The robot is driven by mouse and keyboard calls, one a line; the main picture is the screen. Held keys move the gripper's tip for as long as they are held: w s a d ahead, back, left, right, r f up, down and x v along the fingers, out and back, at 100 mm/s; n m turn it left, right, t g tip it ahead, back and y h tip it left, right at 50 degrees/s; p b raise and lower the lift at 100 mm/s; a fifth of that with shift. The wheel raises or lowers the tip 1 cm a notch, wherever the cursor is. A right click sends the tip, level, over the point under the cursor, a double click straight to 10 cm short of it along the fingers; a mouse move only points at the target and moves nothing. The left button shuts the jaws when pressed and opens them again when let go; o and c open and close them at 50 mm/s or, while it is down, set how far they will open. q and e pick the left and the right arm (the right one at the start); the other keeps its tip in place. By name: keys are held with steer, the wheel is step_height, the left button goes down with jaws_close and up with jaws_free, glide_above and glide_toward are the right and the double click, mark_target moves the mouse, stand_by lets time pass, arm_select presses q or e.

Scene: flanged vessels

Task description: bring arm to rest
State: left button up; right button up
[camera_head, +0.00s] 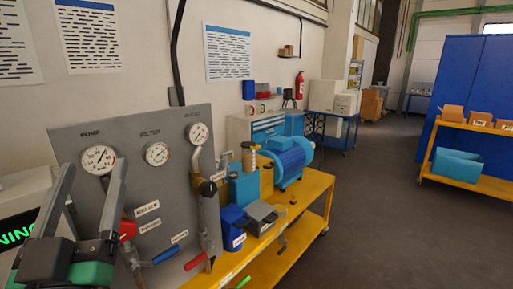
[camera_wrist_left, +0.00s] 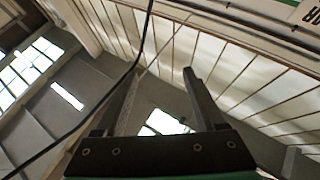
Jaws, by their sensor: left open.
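My left gripper (camera_head: 94,166) is at the lower left of the head view, in front of the grey gauge panel (camera_head: 172,130). Its two grey fingers point up and stand apart, with nothing between them. In the left wrist view the open fingers (camera_wrist_left: 160,73) point toward the ceiling and windows, also empty. My right gripper is in neither view.
The panel carries several gauges, a red-handled valve (camera_head: 195,262) and a blue-handled valve (camera_head: 166,252). To its right, a yellow bench (camera_head: 318,184) holds a blue motor (camera_head: 290,160) and a blue container (camera_head: 232,226). Open floor (camera_head: 385,210) lies farther right, before a blue cabinet (camera_head: 470,75).

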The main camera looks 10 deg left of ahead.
arm_select(q)
steer(key=s+d+r+m+t+h+p, duration=0.3)
steer(key=s+d+r+m+t+h, duration=0.3)
steer(key=d+r+h, duration=0.45)
step_height(320, 180, up, 35)
steer(key=a+h+p, duration=0.1)
steer(key=p, duration=3.4)
steer(key=shift+s+a+g, duration=0.15)
steer(key=shift+a+g, duration=0.25)
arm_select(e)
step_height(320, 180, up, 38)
arm_select(q)
steer(key=shift+h, duration=0.25)
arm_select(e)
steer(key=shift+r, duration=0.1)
